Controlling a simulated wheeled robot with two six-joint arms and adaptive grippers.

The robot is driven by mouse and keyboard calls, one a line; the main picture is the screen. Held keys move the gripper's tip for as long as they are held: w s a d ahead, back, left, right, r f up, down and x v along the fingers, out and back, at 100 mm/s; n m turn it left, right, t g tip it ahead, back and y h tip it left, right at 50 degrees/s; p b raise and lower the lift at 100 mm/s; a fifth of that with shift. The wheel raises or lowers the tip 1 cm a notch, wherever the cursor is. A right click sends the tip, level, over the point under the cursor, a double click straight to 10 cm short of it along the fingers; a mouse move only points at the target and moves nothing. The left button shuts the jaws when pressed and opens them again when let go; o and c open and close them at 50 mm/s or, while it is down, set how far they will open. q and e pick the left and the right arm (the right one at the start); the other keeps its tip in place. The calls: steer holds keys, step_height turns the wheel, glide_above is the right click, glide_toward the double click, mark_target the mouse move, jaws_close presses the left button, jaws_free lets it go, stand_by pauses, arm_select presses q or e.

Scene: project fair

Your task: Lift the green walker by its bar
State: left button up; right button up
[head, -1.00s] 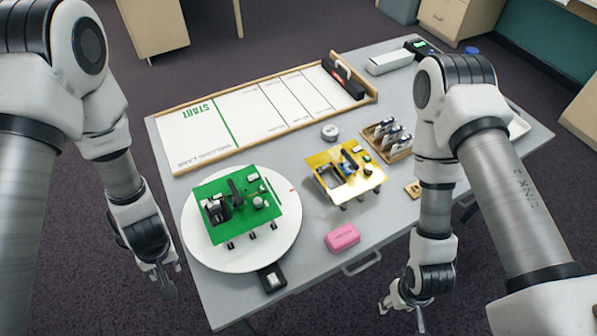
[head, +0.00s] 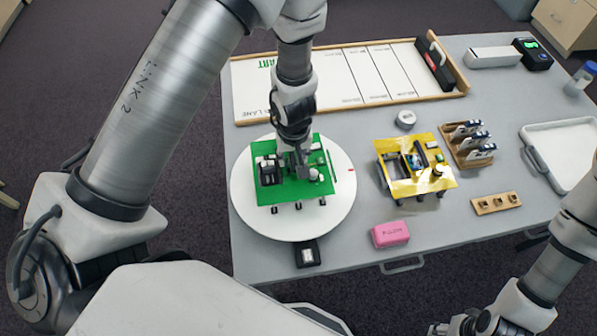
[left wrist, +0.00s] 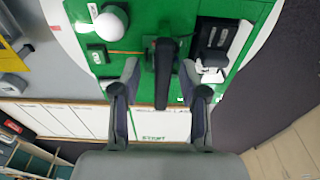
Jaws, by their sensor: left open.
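The green walker (head: 318,186) stands on a round white turntable (head: 343,205) at the left of the table. It carries a dark block, small white parts and an upright dark bar. My left gripper (head: 299,172) is over the middle of the walker and hides much of the bar in the head view. In the left wrist view the dark bar (left wrist: 163,75) lies between the two open fingers of my left gripper (left wrist: 158,92), with no clear contact on either side. My right gripper (head: 452,328) is at the bottom edge, partly cut off, away from the walker.
A yellow walker (head: 398,188) stands right of the turntable, with a pink block (head: 390,234) in front. A small black box (head: 307,254) touches the turntable's front area. The lane board (head: 300,107) lies behind. A white tray (head: 570,135) is at the right.

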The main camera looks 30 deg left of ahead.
arm_select(q)
steer(key=shift+r, duration=0.1)
steer(key=shift+s, duration=0.15)
jaws_close()
steer(key=shift+r, duration=0.15)
